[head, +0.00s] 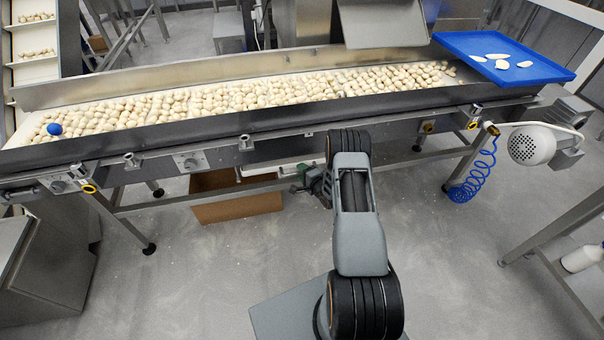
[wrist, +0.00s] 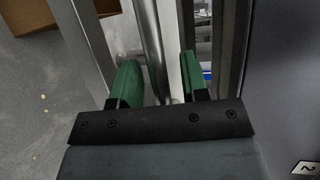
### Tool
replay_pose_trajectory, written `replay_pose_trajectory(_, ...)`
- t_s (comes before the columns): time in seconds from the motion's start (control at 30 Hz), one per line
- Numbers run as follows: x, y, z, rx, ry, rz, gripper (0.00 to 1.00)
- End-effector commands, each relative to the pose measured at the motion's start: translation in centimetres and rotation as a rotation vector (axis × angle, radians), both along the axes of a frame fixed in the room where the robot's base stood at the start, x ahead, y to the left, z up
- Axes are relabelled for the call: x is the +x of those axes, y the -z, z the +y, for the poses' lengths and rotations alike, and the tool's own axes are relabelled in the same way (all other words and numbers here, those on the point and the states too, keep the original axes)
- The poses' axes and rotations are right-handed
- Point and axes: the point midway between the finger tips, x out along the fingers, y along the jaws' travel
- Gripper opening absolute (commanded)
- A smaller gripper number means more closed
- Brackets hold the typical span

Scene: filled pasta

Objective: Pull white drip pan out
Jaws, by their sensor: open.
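The white drip pan (head: 282,168) shows as a pale flat strip under the conveyor in the head view, partly hidden by the frame and my arm. My gripper (head: 308,178) is close to its right end, below the conveyor's front edge. In the wrist view my gripper (wrist: 160,68) is open, with its two green fingers apart. A grey metal bar (wrist: 150,38) and a white strip (wrist: 174,65) lie in the gap between the fingers. The white strip looks like part of the pan; I cannot tell whether a finger touches it.
A conveyor (head: 240,142) full of filled pasta stands above, with a blue ball (head: 54,129) on its left. A cardboard box (head: 222,205) stands on the floor below. A blue tray (head: 555,73) is at upper right. A blue coiled hose (head: 470,187) hangs right. The front floor is clear.

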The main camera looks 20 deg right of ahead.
Motion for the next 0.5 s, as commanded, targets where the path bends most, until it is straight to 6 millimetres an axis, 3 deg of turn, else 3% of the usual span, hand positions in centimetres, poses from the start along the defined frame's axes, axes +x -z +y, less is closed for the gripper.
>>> replay_pose_trajectory(0.17, -0.01, 0.00, 0.00, 0.000, 0.000, 0.000, 0.41)
replay_pose_trajectory(0.5, -0.03, -0.01, -0.01, 0.000, 0.000, 0.000, 0.10)
